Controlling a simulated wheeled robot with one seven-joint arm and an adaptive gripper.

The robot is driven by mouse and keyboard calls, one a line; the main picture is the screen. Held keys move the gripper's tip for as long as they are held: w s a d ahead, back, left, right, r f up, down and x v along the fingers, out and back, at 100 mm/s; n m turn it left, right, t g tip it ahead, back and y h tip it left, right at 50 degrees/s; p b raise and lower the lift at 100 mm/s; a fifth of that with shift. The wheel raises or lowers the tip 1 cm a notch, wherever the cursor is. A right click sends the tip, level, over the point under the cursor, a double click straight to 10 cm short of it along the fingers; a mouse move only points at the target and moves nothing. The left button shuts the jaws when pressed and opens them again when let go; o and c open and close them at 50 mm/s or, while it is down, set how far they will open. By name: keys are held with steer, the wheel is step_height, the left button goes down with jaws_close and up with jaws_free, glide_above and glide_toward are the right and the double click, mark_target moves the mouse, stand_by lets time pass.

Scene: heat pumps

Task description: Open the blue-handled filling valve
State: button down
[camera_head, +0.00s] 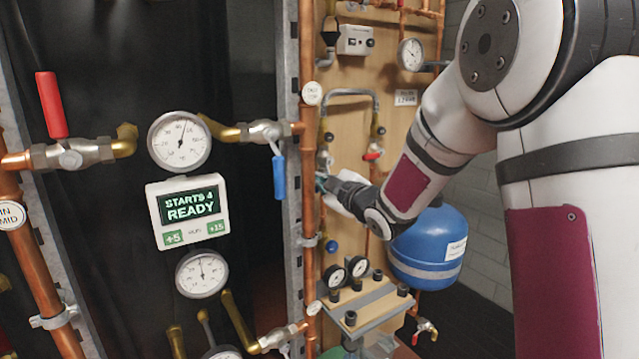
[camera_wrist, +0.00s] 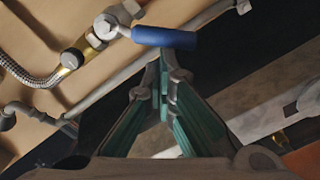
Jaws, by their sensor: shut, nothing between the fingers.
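In the wrist view a blue lever handle (camera_wrist: 165,38) extends to the right from a silver valve body (camera_wrist: 106,25). A brass fitting (camera_wrist: 72,58) and a braided hose (camera_wrist: 30,78) are beside it. My gripper (camera_wrist: 165,75) is shut and empty, its fingertips just below the handle in the picture; whether they touch it I cannot tell. In the head view my gripper (camera_head: 322,184) is at the copper pipe by the wooden board, its tips partly hidden. Another view of a blue handle (camera_head: 279,175) shows it hanging down from a valve left of the pipe; I cannot tell if it is the same one.
A vertical copper pipe (camera_head: 308,220) and metal rail stand close left of my gripper. A blue tank (camera_head: 430,247) is below my forearm. Gauges (camera_head: 180,141), a red lever (camera_head: 52,105) and a display box (camera_head: 188,210) are on the left. A grey hose loop (camera_head: 350,93) is above.

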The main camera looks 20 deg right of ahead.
steer(key=shift+d+f+b, duration=0.15)
steer(key=shift+f+b, duration=0.1)
steer(key=shift+b, duration=0.1)
steer(key=shift+w+d+f+n+b, duration=0.15)
steer(key=shift+d+f+n+b, duration=0.3)
steer(key=shift+n+b, duration=1.3)
steer(key=shift+w+d+f+n+b, duration=0.15)
steer(key=shift+d+f+n+b, duration=0.35)
steer(key=shift+b, duration=2.3)
steer(key=shift+w+d+f+n+b, duration=0.15)
steer(key=shift+d+f+n+b, duration=0.3)
steer(key=shift+n+b, duration=1.35)
steer(key=shift+a+f+m+b, duration=0.1)
steer(key=shift+m+b, duration=0.25)
steer(key=shift+b, duration=0.2)
